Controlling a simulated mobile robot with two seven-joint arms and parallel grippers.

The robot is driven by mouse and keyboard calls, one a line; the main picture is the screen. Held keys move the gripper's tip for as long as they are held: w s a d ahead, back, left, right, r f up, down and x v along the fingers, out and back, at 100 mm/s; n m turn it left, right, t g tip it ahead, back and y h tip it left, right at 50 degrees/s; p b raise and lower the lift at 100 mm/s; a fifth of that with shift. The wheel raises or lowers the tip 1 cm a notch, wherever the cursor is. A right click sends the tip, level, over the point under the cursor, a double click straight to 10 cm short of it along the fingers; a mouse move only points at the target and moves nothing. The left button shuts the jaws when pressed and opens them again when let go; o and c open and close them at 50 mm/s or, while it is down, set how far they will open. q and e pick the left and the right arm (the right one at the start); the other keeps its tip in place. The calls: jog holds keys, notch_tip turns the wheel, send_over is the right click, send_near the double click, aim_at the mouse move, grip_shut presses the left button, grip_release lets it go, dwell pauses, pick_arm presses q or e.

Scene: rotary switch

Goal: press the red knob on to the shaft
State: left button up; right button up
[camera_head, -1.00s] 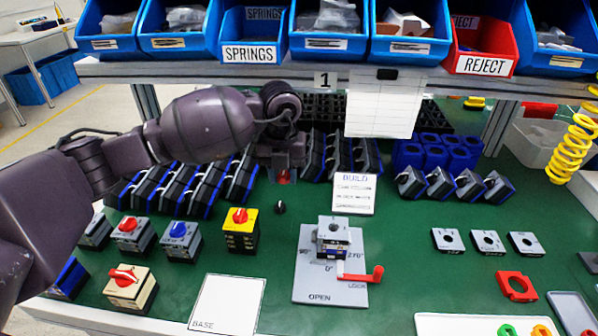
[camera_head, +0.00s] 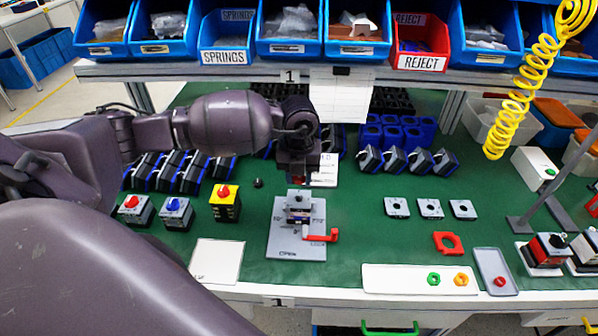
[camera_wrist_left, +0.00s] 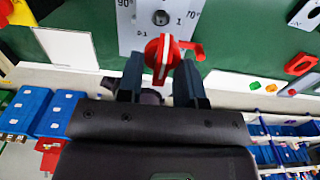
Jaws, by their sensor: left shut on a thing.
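My left gripper (camera_head: 297,181) points down and is shut on the red knob (camera_wrist_left: 162,58). In the left wrist view the knob sits between the two dark fingertips (camera_wrist_left: 161,82). In the head view only a little red shows under the gripper, just above the grey switch body (camera_head: 298,205). The switch stands upright in the fixture on the grey plate (camera_head: 283,244). Its shaft (camera_wrist_left: 160,17) shows bare in the left wrist view, apart from the knob. A red lever (camera_head: 320,237) sticks out to the right of the fixture. My right gripper is not in view.
Finished switches with red, blue and yellow parts, such as the yellow one (camera_head: 225,203), stand to the left. A small black knob (camera_head: 258,183) lies behind the plate. A white BASE card (camera_head: 216,260) lies front left. Grey plates (camera_head: 397,208) and a red ring (camera_head: 447,243) lie right.

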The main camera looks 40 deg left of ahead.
aim_at(299, 203)
pick_arm(q)
jog(key=shift+a, duration=0.15)
jog(key=shift+r, duration=0.1)
jog(key=shift+f+b, duration=1.1)
jog(key=shift+f, duration=1.35)
jog(key=shift+f+b, duration=0.5)
jog(key=shift+f, duration=0.65)
jog(key=o, duration=1)
jog(key=shift+c, duration=0.2)
